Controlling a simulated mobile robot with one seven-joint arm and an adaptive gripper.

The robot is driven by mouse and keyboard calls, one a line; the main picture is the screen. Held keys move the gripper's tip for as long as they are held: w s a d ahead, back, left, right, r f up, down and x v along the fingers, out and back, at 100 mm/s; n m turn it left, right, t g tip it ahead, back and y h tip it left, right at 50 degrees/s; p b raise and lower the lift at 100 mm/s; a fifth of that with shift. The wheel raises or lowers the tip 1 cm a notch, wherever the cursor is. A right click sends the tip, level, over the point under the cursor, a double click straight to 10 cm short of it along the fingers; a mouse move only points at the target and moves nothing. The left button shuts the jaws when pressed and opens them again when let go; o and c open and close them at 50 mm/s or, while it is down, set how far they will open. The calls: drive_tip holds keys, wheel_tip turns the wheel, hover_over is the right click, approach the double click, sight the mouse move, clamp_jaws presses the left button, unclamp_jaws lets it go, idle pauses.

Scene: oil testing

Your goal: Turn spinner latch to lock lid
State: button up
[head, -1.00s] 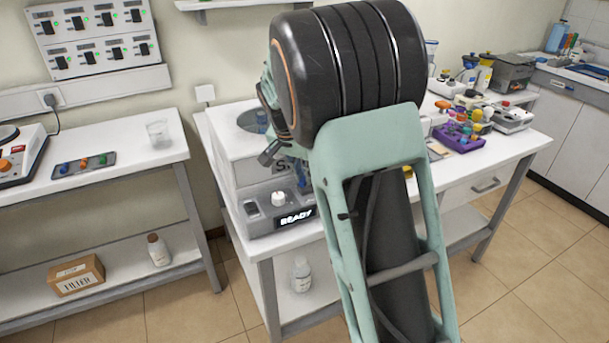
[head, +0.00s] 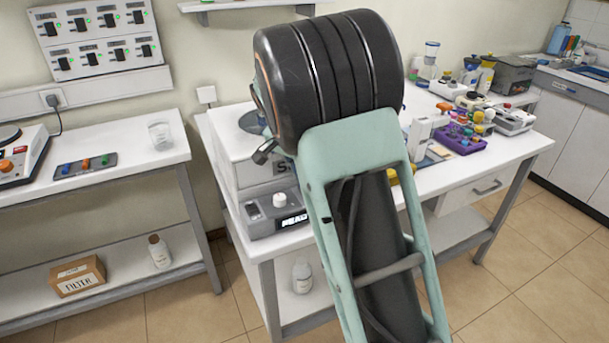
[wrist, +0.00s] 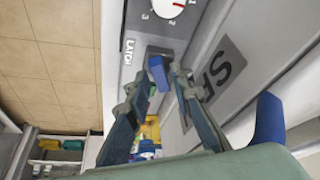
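In the wrist view, a blue spinner latch (wrist: 158,73) sits beside the word LATCH on the panel. My gripper (wrist: 156,78) has its two fingers apart, with the blue latch between or just beyond their tips. I cannot tell whether either finger touches it. Another blue piece (wrist: 268,122) shows at the right. In the head view my arm hides the latch and most of my gripper.
A purple tray (head: 462,138) with colourful pieces and several small devices stand at the right of the same table. A left table holds a glass beaker (head: 160,134) and a dark tray (head: 85,165). Tiled floor (head: 510,250) is free at the right.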

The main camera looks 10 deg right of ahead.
drive_tip(key=shift+o, duration=0.4)
drive_tip(key=shift+r, duration=0.1)
drive_tip(key=shift+a+r, duration=0.1)
drive_tip(key=shift+r, duration=0.15)
drive_tip(key=v, duration=1.1)
drive_tip(key=shift+s, duration=0.2)
drive_tip(key=shift+o, duration=0.3)
drive_tip(key=shift+r, duration=0.1)
